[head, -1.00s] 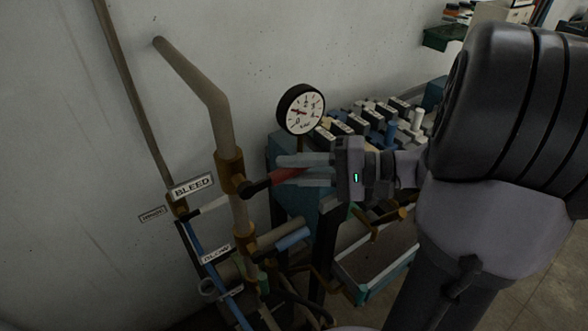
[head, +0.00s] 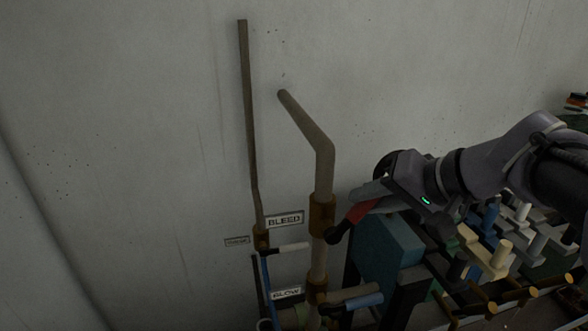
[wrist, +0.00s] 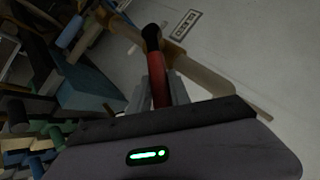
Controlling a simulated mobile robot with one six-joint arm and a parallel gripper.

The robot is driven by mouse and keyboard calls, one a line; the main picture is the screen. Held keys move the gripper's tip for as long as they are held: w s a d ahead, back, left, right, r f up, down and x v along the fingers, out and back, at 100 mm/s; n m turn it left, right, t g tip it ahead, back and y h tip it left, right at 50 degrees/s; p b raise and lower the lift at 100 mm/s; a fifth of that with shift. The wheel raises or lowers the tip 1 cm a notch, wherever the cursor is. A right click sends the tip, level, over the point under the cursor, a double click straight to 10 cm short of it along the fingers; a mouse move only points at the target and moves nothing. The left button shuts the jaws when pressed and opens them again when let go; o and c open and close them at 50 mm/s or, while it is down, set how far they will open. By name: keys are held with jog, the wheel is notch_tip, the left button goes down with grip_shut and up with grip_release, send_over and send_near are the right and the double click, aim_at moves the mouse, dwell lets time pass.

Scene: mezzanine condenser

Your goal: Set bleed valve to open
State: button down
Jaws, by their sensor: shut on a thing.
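The valve lever has a red grip (head: 358,213) and a black hub (head: 336,233). It sits on a brass fitting (head: 322,213) of the thick upright pipe, right beside the BLEED label (head: 284,219). The lever slants up to the right from its hub. My gripper (head: 370,202) is shut on the red grip from the right. In the wrist view the red grip (wrist: 158,88) lies between the grey fingers, with the black hub (wrist: 151,37) beyond them and the BLEED label (wrist: 186,24) behind. The fingers cover part of the grip.
A teal box (head: 388,249) stands just below my gripper. Several more handles crowd the lower right. The wall above is clear.

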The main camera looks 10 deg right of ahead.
aim_at(352, 211)
jog(key=a+r+h, duration=0.1)
jog(key=a+n+h, duration=0.1)
jog(key=a+h, duration=0.1)
jog(key=shift+r+n, duration=0.3)
jog(key=shift+r, duration=0.1)
jog(key=shift+s+a+r+n+h, duration=0.15)
jog(key=shift+a+n+h, duration=0.25)
jog(key=shift+a+h, duration=0.45)
jog(key=c, duration=1.2)
grip_release()
jog(key=shift+p, duration=0.35)
